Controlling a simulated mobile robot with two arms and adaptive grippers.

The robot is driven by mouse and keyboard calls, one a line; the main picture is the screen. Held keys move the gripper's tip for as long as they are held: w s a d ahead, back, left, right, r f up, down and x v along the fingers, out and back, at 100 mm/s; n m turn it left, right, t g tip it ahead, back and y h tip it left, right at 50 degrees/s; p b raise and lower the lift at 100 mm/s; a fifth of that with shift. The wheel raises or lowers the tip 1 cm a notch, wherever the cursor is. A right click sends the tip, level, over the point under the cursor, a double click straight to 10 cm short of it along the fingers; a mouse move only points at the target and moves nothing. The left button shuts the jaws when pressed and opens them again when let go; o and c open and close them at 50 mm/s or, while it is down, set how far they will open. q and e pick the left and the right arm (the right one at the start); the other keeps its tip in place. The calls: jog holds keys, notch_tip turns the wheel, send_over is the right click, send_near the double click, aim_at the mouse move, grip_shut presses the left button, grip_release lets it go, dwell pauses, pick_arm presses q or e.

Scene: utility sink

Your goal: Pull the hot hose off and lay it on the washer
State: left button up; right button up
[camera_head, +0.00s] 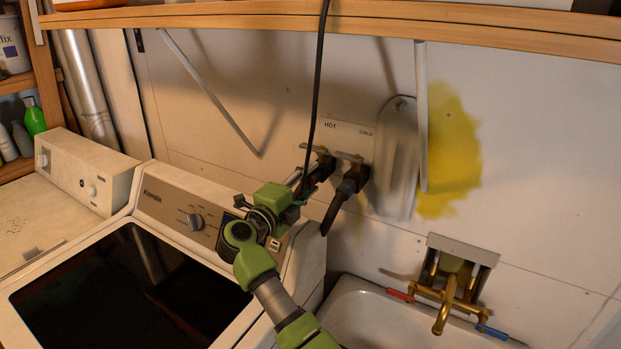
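The hot valve (318,157) is on the wall under the HOT label, with a dark fitting below it. The washer (165,215) stands below left, with a dark glass lid.
The cold valve (350,160) with its dark hose (336,208) is just right of the gripper. A white sink (365,312) with a brass faucet (448,294) is at lower right. A wooden shelf (230,14) crosses above. The washer's lid is clear.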

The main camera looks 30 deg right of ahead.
dwell(0.5)
grip_shut()
